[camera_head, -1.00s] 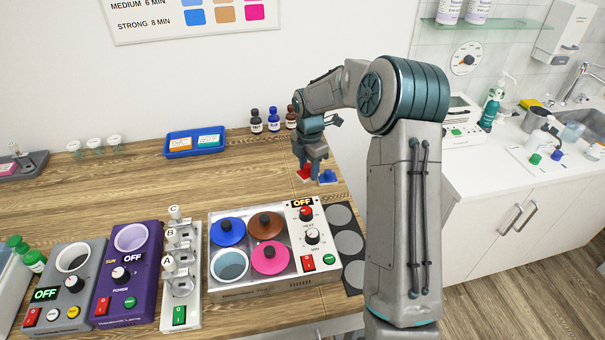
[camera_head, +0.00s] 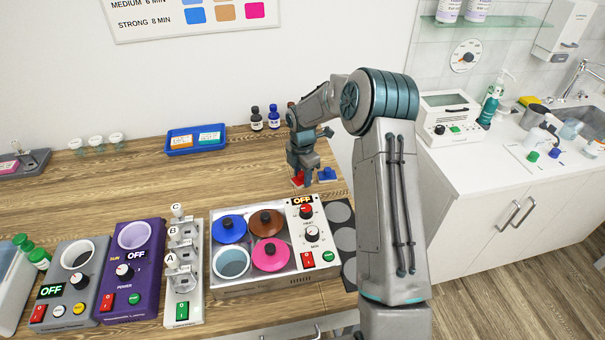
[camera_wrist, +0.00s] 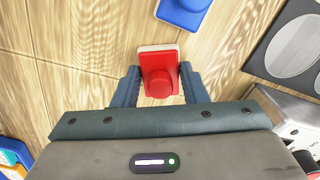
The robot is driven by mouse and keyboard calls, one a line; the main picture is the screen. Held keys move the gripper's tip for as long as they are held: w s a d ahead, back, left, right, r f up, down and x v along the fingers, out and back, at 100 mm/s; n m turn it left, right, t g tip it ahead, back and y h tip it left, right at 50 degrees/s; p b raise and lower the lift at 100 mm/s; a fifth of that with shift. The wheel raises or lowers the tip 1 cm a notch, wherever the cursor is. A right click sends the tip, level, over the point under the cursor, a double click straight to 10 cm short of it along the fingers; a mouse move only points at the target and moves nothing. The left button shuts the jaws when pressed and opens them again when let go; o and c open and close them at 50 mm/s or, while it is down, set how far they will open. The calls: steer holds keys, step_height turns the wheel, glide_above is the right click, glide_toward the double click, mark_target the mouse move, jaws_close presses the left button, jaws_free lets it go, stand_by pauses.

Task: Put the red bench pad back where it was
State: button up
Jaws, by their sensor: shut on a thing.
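The red bench pad (camera_wrist: 158,65) is a small red block with a round knob and a pale edge along its far side. It sits between the two fingers of my gripper (camera_wrist: 160,88) in the wrist view. My gripper is shut on it. In the head view the red pad (camera_head: 297,182) shows just under my gripper (camera_head: 301,174), low over the wooden bench. I cannot tell whether it touches the bench. A blue pad (camera_wrist: 184,12) of similar shape lies apart from it; it also shows to its right in the head view (camera_head: 327,174).
The heater box with coloured lids (camera_head: 250,285) stands in front of my gripper, beside a dark strip with grey discs (camera_head: 341,212). Small bottles (camera_head: 256,120) and a blue tray (camera_head: 176,150) stand behind and left. Bare bench lies left of my gripper.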

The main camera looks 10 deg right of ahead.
mark_target(302, 173)
steer(key=o, duration=0.9)
step_height(302, 173, up, 12)
steer(key=b, duration=0.1)
steer(key=s+r+m, duration=0.4)
steer(key=s+r, duration=0.2)
steer(key=s+r+m+t, duration=0.1)
steer(key=s+m, duration=0.5)
steer(key=s, duration=0.3)
steer(key=s+r+m+t, duration=0.1)
steer(key=s+m, duration=0.5)
steer(key=s, duration=0.4)
steer(key=s+r+m+t, duration=0.1)
steer(key=s+m, duration=0.5)
steer(key=s, duration=0.4)
steer(key=shift+s+m, duration=0.15)
steer(key=shift+m, duration=0.15)
